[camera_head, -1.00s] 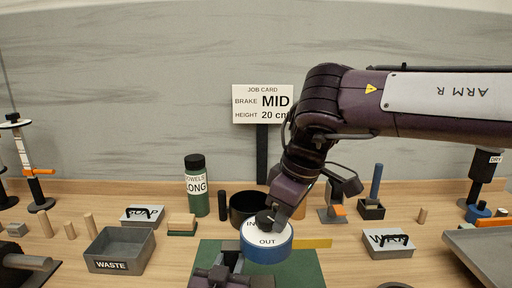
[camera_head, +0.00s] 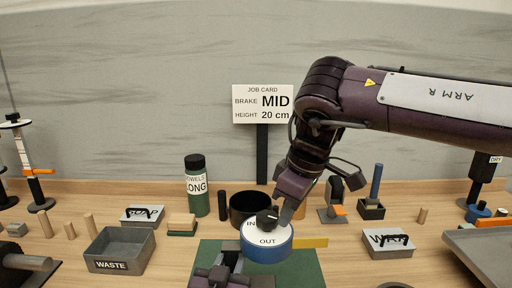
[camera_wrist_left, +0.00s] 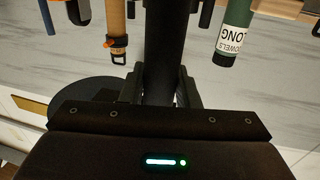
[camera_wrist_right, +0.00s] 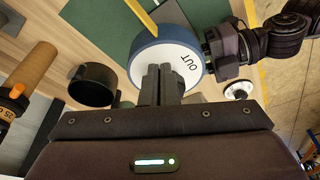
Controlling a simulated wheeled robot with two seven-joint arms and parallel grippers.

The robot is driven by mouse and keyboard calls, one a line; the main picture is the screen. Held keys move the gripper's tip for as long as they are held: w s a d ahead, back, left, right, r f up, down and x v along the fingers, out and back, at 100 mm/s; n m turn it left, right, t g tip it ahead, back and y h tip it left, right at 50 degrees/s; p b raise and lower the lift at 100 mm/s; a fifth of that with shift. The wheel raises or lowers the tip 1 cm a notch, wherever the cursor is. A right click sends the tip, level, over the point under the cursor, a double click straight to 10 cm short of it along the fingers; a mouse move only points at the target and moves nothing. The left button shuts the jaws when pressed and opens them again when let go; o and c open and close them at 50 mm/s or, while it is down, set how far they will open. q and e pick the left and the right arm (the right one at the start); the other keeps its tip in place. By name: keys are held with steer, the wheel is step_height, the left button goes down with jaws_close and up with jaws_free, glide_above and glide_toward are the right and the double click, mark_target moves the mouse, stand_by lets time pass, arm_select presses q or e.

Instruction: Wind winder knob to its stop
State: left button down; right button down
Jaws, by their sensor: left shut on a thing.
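The winder (camera_head: 267,252) is a blue-rimmed drum with a white top marked IN and OUT. Its black knob (camera_head: 267,217) stands on the white top. My right gripper (camera_head: 286,214) points down close at the knob's right side; whether it touches is unclear. In the right wrist view my right gripper (camera_wrist_right: 163,72) has its fingers close together over the white top (camera_wrist_right: 180,62), hiding the knob. My left gripper (camera_head: 230,262) is low at the front, left of the drum. In the left wrist view it is shut on a dark bar (camera_wrist_left: 164,45).
The winder is over a green mat (camera_head: 308,268). A black round bin (camera_head: 249,207) and a green towel canister (camera_head: 196,190) stand behind. A grey waste tray (camera_head: 120,252) is at left. A job card (camera_head: 263,104) reads MID, 20 cm. A grey tray (camera_head: 485,255) is at right.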

steer(key=shift+w, duration=0.4)
steer(key=shift+d, duration=0.1)
stand_by(0.4)
steer(key=shift+s+d+r, duration=0.1)
steer(key=shift+d, duration=0.25)
step_height(320, 180, up, 6)
steer(key=shift+f, duration=0.1)
stand_by(0.4)
steer(key=shift+s+f+n+g+y, duration=0.2)
steer(key=shift+f+n+g+y, duration=0.2)
steer(key=shift+f+n+y, duration=0.8)
steer(key=shift+s+f+n+g+y, duration=0.15)
steer(key=shift+f+n+g+y, duration=0.25)
steer(key=shift+f+n, duration=1.45)
